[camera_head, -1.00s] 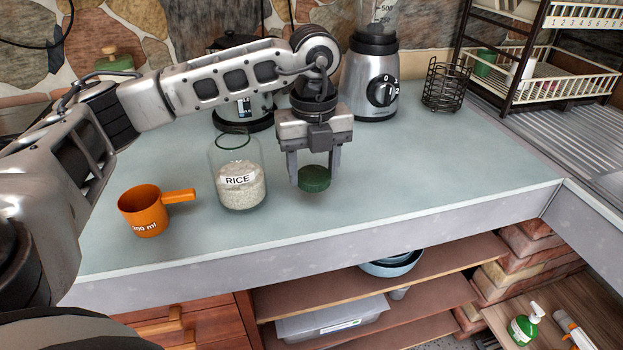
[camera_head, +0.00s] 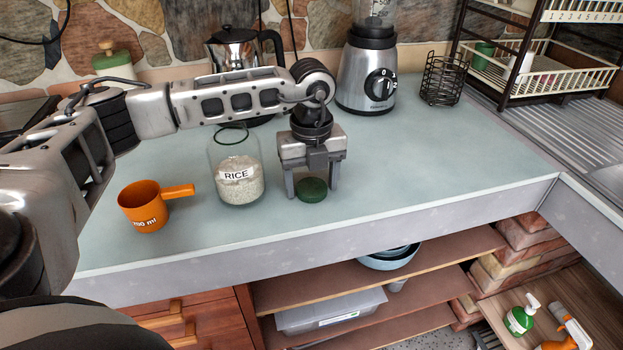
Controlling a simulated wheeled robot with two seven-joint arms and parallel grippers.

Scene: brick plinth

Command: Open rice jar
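The glass rice jar (camera_head: 238,184) stands upright on the counter, labelled RICE and partly filled with rice. Its top is uncovered, with a dark green ring at the mouth. The round green lid (camera_head: 312,190) lies flat on the counter to the right of the jar, apart from it. My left gripper (camera_head: 313,188) points down over the lid, with one finger on each side. The fingers look spread slightly wider than the lid, so the gripper appears open around it. My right gripper is not in view.
An orange measuring cup (camera_head: 145,207) stands left of the jar, near the front edge. A kettle (camera_head: 232,50), a blender (camera_head: 367,75) and a wire basket (camera_head: 442,80) stand behind. A dish rack (camera_head: 560,68) is at the right. The counter right of the lid is clear.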

